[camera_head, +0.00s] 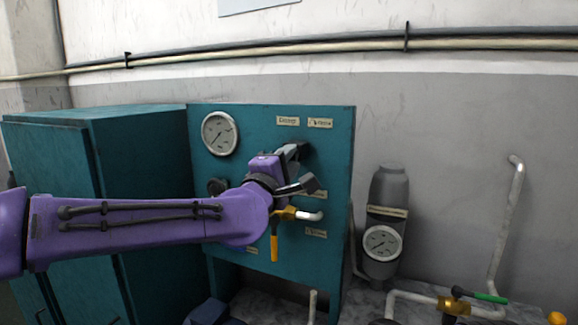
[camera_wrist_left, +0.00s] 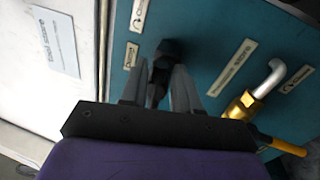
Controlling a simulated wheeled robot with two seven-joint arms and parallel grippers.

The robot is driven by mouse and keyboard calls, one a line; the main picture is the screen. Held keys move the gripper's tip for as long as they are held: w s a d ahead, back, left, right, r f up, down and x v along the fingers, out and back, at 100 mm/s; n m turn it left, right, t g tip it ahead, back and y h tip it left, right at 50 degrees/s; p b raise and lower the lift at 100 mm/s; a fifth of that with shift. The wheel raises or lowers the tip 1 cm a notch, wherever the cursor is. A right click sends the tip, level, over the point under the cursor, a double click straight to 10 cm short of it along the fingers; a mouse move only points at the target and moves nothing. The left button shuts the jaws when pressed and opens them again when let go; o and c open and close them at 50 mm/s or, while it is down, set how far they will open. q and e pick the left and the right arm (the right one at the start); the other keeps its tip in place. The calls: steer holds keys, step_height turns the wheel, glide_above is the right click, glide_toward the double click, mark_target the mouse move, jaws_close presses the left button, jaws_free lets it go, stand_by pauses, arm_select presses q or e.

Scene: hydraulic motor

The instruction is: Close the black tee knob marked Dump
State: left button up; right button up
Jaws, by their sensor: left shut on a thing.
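The teal hydraulic panel (camera_head: 285,255) stands against the wall. My left arm reaches across its front. My left gripper (camera_head: 303,165) is at the panel's upper right and is shut on a black knob. In the left wrist view the black knob (camera_wrist_left: 161,68) sits between the two grey fingers of my left gripper (camera_wrist_left: 160,90). In the head view the gripper mostly hides this knob. Small labels (camera_head: 320,123) lie above it, too small to read for certain. My right gripper is not in view.
A second black knob (camera_head: 217,186) is left on the panel, below a round gauge (camera_head: 220,133). A brass valve with a yellow handle (camera_head: 274,247) is just below my left gripper. A grey cylinder (camera_head: 388,190) with a gauge and pipes stand to the right.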

arm_select(q)
steer(key=shift+f+m, duration=0.3)
steer(key=shift+m, duration=0.4)
jaws_close()
steer(key=shift+m+h, duration=0.3)
steer(key=o, duration=1)
jaws_free()
steer(key=shift+c, duration=0.2)
steer(key=b+v, duration=0.4)
steer(key=v, duration=0.6)
steer(key=shift+s, duration=0.3)
steer(key=shift+a, duration=0.15)
